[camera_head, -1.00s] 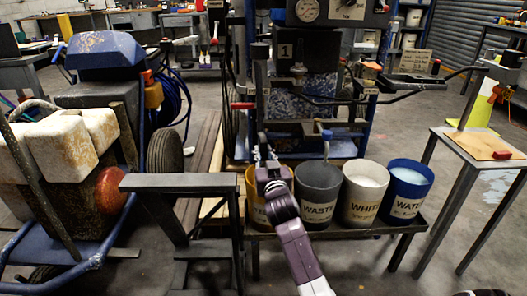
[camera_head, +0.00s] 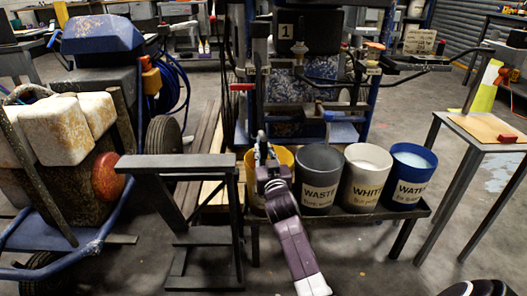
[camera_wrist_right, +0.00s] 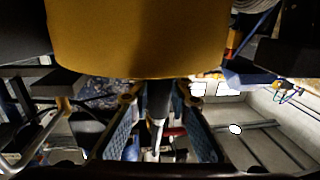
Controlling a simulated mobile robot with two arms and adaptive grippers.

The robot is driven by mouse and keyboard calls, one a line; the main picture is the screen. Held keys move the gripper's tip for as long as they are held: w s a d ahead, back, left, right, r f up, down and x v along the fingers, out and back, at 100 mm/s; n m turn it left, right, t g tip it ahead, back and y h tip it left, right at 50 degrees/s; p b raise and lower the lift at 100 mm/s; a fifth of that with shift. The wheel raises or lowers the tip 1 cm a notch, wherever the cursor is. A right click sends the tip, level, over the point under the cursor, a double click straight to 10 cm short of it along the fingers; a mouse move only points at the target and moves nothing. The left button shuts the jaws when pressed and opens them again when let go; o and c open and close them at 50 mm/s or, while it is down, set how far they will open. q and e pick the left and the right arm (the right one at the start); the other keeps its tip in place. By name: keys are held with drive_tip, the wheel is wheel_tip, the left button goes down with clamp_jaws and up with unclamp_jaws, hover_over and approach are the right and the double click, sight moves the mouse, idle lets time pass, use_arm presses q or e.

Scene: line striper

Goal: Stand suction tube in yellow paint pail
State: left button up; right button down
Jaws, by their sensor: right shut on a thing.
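The yellow paint pail (camera_head: 283,158) stands at the left end of the pail row, partly hidden by my right gripper. It fills the top of the right wrist view (camera_wrist_right: 145,35).
The waste pail (camera_head: 318,180), white pail (camera_head: 366,180) and blue water pail (camera_head: 410,178) stand rightward on a low metal rack (camera_head: 385,214). A dark metal stand (camera_head: 178,163) is close on the left. The striper machine (camera_head: 310,85) rises behind. A small table (camera_head: 484,128) stands right.

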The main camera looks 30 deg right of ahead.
drive_tip(key=c, duration=1.8)
unclamp_jaws()
drive_tip(key=shift+r, duration=0.15)
drive_tip(key=shift+o, duration=0.4)
drive_tip(key=shift+f, duration=0.25)
drive_tip(key=v, duration=1.2)
drive_tip(key=shift+r, duration=0.2)
drive_tip(key=shift+f, duration=0.1)
